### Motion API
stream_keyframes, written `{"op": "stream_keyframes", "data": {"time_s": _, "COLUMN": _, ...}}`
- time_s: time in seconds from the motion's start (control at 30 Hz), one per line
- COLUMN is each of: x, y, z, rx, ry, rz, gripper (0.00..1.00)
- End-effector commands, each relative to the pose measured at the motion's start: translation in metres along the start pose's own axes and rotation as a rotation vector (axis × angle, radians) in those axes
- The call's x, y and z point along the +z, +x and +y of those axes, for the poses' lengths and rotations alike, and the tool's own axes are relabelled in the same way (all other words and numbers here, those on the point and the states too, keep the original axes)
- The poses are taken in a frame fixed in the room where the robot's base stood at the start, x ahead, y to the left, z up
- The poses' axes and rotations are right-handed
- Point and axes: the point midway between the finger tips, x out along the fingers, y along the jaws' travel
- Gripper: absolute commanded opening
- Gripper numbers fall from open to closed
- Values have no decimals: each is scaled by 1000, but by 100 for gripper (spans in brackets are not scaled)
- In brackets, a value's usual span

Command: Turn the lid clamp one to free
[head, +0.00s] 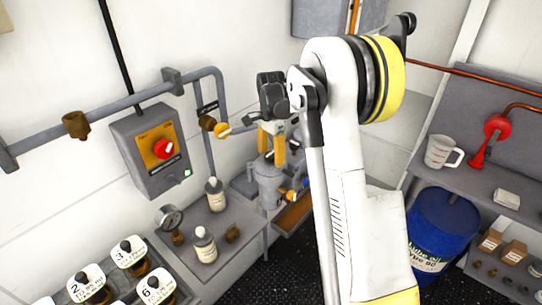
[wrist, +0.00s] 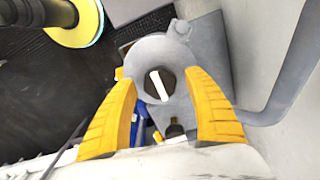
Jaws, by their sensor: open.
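In the wrist view a grey round vessel lid (wrist: 140,58) carries a dark knob with a white bar (wrist: 160,86), which appears to be the lid clamp. The bar runs nearly up and down the picture, slightly tilted. My gripper (wrist: 160,78) is open, its two yellow fingers apart on either side of the knob in the picture. I cannot tell the height between fingertips and knob. In the head view my gripper (head: 271,148) points down over the grey vessel (head: 269,190). The knob is hidden there.
A grey pipe (wrist: 292,80) bends along the wall right of the vessel in the wrist view. A control box with a red knob (head: 150,155), bottles (head: 204,246) and a gauge (head: 169,218) stand left. A blue drum (head: 440,225) stands right.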

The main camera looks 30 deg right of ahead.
Motion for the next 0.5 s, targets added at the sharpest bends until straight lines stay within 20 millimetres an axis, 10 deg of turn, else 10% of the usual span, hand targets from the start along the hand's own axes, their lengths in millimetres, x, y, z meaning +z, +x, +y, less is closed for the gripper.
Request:
{"op": "stream_keyframes", "data": {"time_s": 0.07, "x": 0, "y": 0, "z": 0, "rx": 0, "ry": 0, "rz": 0, "gripper": 59}}
{"op": "stream_keyframes", "data": {"time_s": 0.23, "x": 0, "y": 0, "z": 0, "rx": 0, "ry": 0, "rz": 0, "gripper": 8}}
{"op": "stream_keyframes", "data": {"time_s": 0.5, "x": 0, "y": 0, "z": 0, "rx": 0, "ry": -14, "rz": 0, "gripper": 7}}
